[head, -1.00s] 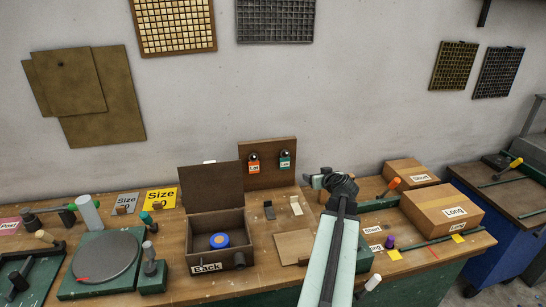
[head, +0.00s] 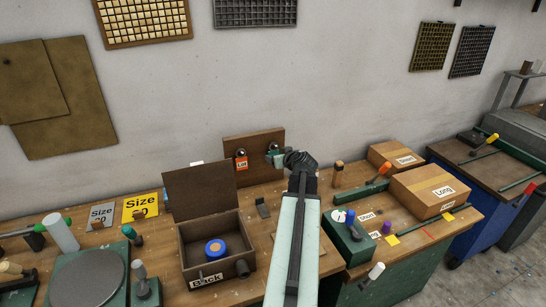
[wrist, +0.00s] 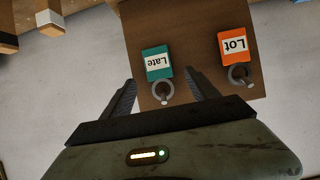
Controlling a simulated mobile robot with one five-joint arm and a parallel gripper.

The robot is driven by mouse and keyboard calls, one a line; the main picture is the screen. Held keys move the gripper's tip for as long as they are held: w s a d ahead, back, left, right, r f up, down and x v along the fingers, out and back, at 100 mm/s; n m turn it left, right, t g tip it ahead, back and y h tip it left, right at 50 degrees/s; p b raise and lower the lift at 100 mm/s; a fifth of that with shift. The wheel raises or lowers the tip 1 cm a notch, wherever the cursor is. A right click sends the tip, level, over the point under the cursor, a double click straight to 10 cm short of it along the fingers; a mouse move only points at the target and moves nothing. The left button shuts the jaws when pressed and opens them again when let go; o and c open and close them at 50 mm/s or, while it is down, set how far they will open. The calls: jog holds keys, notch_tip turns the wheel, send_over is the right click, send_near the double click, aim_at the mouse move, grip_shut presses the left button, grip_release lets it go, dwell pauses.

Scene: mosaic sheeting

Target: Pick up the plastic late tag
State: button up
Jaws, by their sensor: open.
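The teal plastic late tag (wrist: 157,63) hangs by a ring on a brown wooden board (wrist: 190,20) in the wrist view, which shows it upside down. Its label reads "Late". My gripper (wrist: 162,88) is open and empty, with one finger on each side of the tag's ring. I cannot tell whether the fingers touch anything.
Below the board stands an open dark box (head: 180,240) with a raised lid, holding a blue roll (head: 215,248). Cardboard boxes (head: 432,189) stand to the right of my arm.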

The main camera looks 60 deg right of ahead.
aim_at(274, 153)
jog(key=b+x, duration=0.2)
jog(key=x, duration=0.3)
jog(key=shift+s+f, duration=0.1)
jog(key=shift+s, duration=0.15)
jog(key=shift+c, duration=0.6)
jog(key=c, duration=1.3)
